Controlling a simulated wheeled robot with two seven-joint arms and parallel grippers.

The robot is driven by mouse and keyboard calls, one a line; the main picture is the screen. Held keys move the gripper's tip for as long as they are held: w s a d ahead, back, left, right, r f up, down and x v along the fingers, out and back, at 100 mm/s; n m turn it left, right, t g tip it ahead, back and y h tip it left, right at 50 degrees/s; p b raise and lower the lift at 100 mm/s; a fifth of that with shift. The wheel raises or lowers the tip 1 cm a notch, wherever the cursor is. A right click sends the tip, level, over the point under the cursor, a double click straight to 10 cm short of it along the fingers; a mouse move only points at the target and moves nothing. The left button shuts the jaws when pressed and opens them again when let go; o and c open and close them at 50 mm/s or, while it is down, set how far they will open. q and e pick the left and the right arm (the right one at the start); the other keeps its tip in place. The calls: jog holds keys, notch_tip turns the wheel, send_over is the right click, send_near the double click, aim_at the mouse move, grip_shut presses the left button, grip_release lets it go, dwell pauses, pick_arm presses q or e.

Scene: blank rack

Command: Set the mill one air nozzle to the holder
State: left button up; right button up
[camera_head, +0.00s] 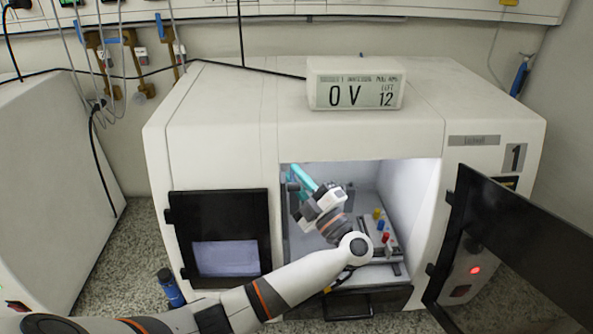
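Mill one (230,120) is the white machine marked "1", with its right door open. My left arm comes in from the lower left and reaches into the lit chamber. My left gripper (309,207) is inside, in the chamber's left half. A teal air nozzle (302,177) lies tilted right at the gripper's far side, near the left wall. The fingertips are too small and partly hidden, so whether they grip or only touch it is unclear. A small dark fitting (292,188) by the left wall may be the holder. My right gripper is out of view.
The open dark door (520,250) sticks out at the right. A fixture with blue, red and yellow pieces (382,240) stands in the chamber's right half. The left window door (222,235) is closed. A display box (356,84) sits on top. A blue bottle (170,288) stands lower left.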

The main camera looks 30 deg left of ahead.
pick_arm(q)
jog(key=shift+a, duration=0.15)
jog(key=shift+c, duration=0.4)
grip_shut()
jog(key=shift+s+f+m+h+p, duration=0.1)
jog(key=shift+m+h+p, duration=0.35)
jog(key=shift+p, duration=0.35)
jog(key=shift+f+h, duration=0.25)
jog(key=shift+f, duration=0.05)
jog(key=shift+o, duration=0.4)
grip_release()
jog(key=shift+d, duration=0.2)
